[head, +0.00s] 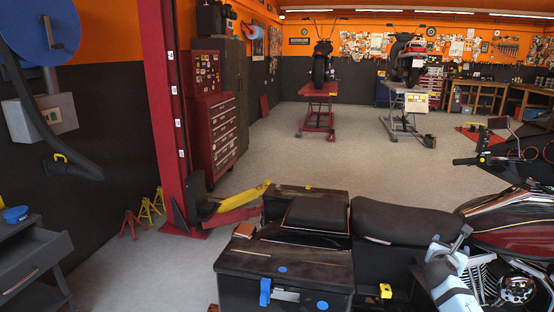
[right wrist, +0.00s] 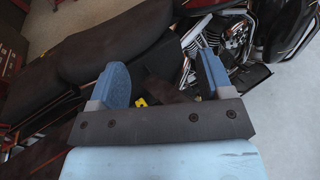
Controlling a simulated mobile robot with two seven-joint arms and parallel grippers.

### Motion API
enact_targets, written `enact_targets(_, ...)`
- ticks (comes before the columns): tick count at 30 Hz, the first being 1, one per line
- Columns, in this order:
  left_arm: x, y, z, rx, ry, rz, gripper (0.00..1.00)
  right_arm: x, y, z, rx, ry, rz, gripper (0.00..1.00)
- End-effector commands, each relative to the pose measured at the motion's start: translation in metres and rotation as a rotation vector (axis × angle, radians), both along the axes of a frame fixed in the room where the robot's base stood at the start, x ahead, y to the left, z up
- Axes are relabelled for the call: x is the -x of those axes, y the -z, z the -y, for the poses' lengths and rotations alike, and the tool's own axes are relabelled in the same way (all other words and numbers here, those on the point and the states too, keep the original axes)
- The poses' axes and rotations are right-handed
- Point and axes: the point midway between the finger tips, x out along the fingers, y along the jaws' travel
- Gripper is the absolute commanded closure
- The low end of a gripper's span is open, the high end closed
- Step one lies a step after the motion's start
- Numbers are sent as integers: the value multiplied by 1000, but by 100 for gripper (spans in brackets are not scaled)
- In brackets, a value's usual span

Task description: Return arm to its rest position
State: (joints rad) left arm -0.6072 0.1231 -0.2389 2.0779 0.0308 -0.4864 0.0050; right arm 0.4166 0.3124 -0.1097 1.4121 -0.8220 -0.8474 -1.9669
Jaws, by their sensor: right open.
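My right arm (head: 450,281), pale blue, comes in from the bottom right in the head view, beside the near motorcycle (head: 405,222). My right gripper (head: 462,238) is at its upper end, in front of the seat and red tank. In the right wrist view the two blue fingers of my right gripper (right wrist: 162,80) are wide apart with nothing held between them. The motorcycle's dark seat (right wrist: 95,50) and engine lie beyond the fingers; I cannot tell the exact gap. My left gripper is not in view.
A black case (head: 285,262) with blue marks is at the motorcycle's rear. A small yellow part (head: 386,290) is beside the case. A red lift post (head: 165,110) and red tool cabinet (head: 212,125) stand left. Open floor (head: 330,160) lies behind.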

Motion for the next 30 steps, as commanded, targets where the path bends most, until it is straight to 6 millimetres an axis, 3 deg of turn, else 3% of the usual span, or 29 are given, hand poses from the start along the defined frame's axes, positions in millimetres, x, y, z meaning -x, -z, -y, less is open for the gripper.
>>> enact_targets(1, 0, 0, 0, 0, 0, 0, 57, -11, -23, 11, 9, 14, 26, 27)
enact_targets(6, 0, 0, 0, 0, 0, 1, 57, -36, -82, 41, 16, 50, 94, 27)
enact_targets(8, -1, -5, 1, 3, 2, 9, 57, -37, -70, 33, -115, 27, 164, 27)
enact_targets(14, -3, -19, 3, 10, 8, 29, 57, -48, -60, 17, -547, -10, 406, 27)
enact_targets(24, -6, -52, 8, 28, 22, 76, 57, -65, -51, -23, -1614, 48, 865, 27)
enact_targets(30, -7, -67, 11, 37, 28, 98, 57, -71, -53, -41, -2130, 159, 1023, 27)
